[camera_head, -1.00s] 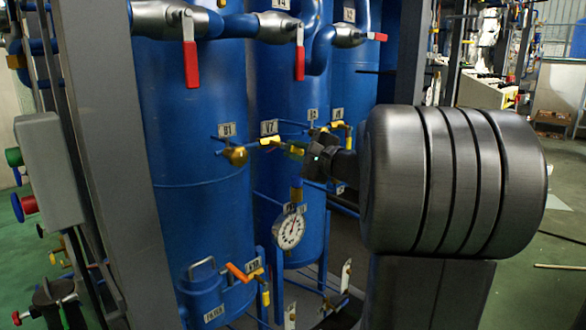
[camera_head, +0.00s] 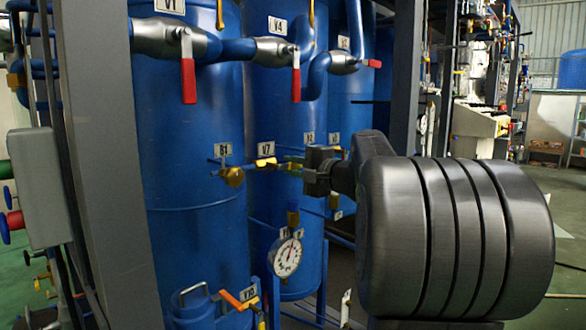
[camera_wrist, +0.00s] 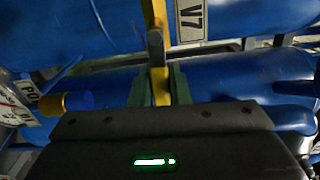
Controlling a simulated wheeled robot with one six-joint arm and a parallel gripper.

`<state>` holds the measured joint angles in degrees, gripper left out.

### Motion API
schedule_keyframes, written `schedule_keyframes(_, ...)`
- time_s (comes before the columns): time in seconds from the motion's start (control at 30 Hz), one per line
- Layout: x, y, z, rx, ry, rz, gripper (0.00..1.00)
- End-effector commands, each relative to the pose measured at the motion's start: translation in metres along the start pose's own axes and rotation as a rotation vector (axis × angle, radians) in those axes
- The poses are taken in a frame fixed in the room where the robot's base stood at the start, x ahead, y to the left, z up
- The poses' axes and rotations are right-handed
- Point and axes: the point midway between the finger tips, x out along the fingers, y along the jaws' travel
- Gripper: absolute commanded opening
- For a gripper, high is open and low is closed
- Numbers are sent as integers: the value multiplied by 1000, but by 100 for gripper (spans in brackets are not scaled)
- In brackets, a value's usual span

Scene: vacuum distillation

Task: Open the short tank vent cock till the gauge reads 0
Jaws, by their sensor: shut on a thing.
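The valve labelled V7 (camera_head: 265,162) has a yellow handle and sits on a thin pipe across the blue tanks in the head view. My gripper (camera_head: 290,168) reaches it from the right. In the wrist view my gripper (camera_wrist: 160,82) has its two greenish fingers shut on the yellow handle (camera_wrist: 160,88), just below the V7 label (camera_wrist: 192,18). The fingertips are small and partly hidden in the head view. The round white pressure gauge (camera_head: 287,256) hangs below the pipe; its dial numbers are too small to read. Part of a gauge (camera_wrist: 10,112) shows at the wrist view's left edge.
A brass valve (camera_head: 232,176) under the B1 label is left of V7. Red-handled valves (camera_head: 188,80) hang above, and an orange lever (camera_head: 232,300) is at lower left. A grey post (camera_head: 105,150) stands left. The thin pipes and gauge leave little room around my gripper.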

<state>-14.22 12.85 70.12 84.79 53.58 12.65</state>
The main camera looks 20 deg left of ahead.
Motion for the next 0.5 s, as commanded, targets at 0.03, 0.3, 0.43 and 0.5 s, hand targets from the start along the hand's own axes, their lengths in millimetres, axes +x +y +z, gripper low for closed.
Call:
schedule_keyframes(0.03,0,1,0,0,-1,3,0)
schedule_keyframes(0.3,0,1,0,1,-1,2,38)
schedule_keyframes(0.43,0,1,0,1,-1,1,38)
schedule_keyframes(0.5,0,1,0,2,-1,1,38)
